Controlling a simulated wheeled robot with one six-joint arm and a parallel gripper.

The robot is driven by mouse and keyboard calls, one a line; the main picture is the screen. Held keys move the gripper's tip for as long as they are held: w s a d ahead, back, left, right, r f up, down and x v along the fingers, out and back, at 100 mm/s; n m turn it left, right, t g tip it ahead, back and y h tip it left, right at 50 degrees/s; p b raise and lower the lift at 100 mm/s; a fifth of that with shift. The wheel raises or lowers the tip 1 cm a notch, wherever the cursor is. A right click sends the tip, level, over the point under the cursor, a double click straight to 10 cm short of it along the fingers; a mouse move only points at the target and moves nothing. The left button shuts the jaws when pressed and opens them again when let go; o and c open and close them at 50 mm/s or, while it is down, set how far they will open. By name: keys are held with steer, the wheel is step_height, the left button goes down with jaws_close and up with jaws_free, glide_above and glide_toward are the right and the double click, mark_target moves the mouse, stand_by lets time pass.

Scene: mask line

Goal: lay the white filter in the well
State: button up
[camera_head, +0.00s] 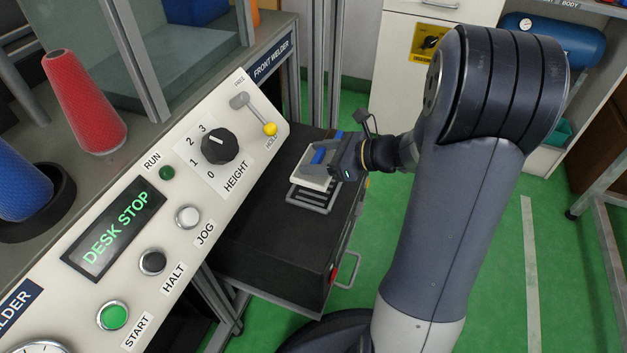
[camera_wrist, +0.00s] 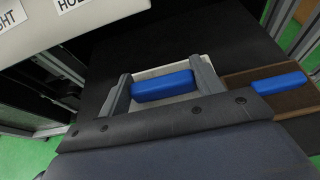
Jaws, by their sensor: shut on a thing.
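The white filter (camera_head: 312,179) is a flat pale piece with a blue grip block on top. My gripper (camera_head: 328,160) is shut on the blue grip block (camera_wrist: 162,86), with one grey finger at each end of it. The filter is over the black cabinet top, just above or against a grey metal frame (camera_head: 308,200); I cannot tell whether they touch.
A brown piece with a blue block (camera_wrist: 279,83) lies right of my gripper in the wrist view. The sloped control panel (camera_head: 188,215) with a yellow-knobbed lever (camera_head: 270,130) stands to the left. The near part of the black cabinet top (camera_head: 270,245) is clear.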

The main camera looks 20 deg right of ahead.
steer(key=shift+f+b, duration=1)
steer(key=shift+f, duration=1.75)
steer(key=shift+f, duration=0.1)
steer(key=shift+f, duration=0.15)
steer(key=o, duration=1)
steer(key=shift+r, duration=0.2)
steer(key=shift+d+r, duration=0.15)
steer(key=shift+r, duration=0.05)
steer(key=p+v, duration=0.3)
steer(key=v, duration=0.8)
steer(key=shift+s+d+r+p, duration=0.1)
steer(key=shift+s+d+p, duration=0.15)
steer(key=shift+p, duration=0.15)
